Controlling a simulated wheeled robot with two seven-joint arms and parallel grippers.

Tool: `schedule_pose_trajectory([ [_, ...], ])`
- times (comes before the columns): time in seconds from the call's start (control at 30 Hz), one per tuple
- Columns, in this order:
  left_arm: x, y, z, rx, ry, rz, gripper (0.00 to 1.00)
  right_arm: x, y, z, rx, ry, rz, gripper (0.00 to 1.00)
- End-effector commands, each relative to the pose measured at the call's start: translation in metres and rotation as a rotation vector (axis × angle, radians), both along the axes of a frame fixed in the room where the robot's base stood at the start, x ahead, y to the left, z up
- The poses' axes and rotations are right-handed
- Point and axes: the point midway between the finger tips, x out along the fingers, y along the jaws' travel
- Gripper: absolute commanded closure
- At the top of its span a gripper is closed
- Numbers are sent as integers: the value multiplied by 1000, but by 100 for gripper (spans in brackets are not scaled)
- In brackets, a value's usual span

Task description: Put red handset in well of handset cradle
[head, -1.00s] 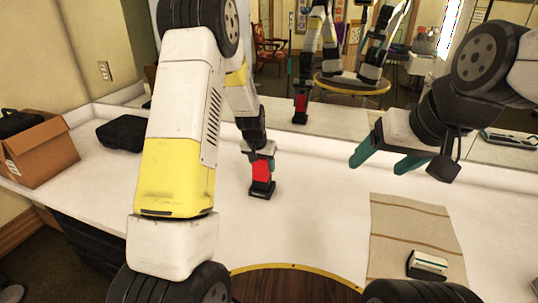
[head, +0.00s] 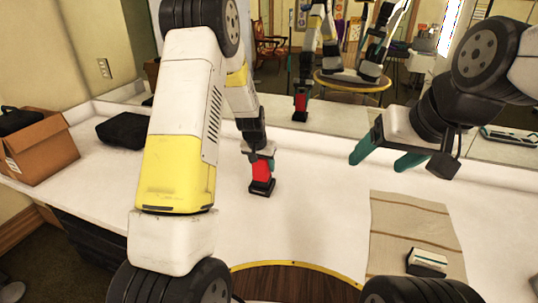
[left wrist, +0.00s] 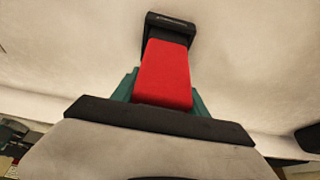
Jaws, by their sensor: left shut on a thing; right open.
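The red handset (head: 261,171) stands upright with its lower end at the black handset cradle (head: 262,188) on the white counter. My left gripper (head: 261,160) is shut on the handset from above. In the left wrist view the red handset (left wrist: 165,75) lies between the teal fingers of my left gripper (left wrist: 163,92), and its far end meets the black cradle (left wrist: 170,27). How deep it sits in the well is hidden. My right gripper (head: 388,158) is open and empty above the counter, to the right of the cradle.
A beige striped cloth (head: 405,225) lies at the right with a small white and dark box (head: 426,262) on it. A black case (head: 123,131) and a cardboard box (head: 42,150) are at the left. A mirror runs behind the counter. The counter between cradle and cloth is clear.

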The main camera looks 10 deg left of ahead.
Motion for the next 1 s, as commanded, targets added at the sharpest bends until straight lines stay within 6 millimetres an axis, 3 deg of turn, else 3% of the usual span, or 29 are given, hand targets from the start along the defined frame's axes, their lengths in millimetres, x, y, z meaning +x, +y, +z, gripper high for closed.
schedule_pose_trajectory([
  [0.23, 1, 0, 1, 0, -2, 0, 100, 0, 0, 0, 0, 0, 0, 27],
  [0.27, 1, 0, 1, 0, -2, 0, 42, 0, 0, 0, 0, 0, 0, 27],
  [0.37, 1, 0, 1, 0, -2, 0, 23, 0, 0, 0, 0, 0, 0, 27],
  [0.67, 0, 0, 0, 0, 0, 0, 23, 0, 0, 0, 0, 0, 0, 27],
  [1.0, 1, 0, 22, -1, -3, 1, 23, 0, 0, 0, 0, 0, 0, 27],
])
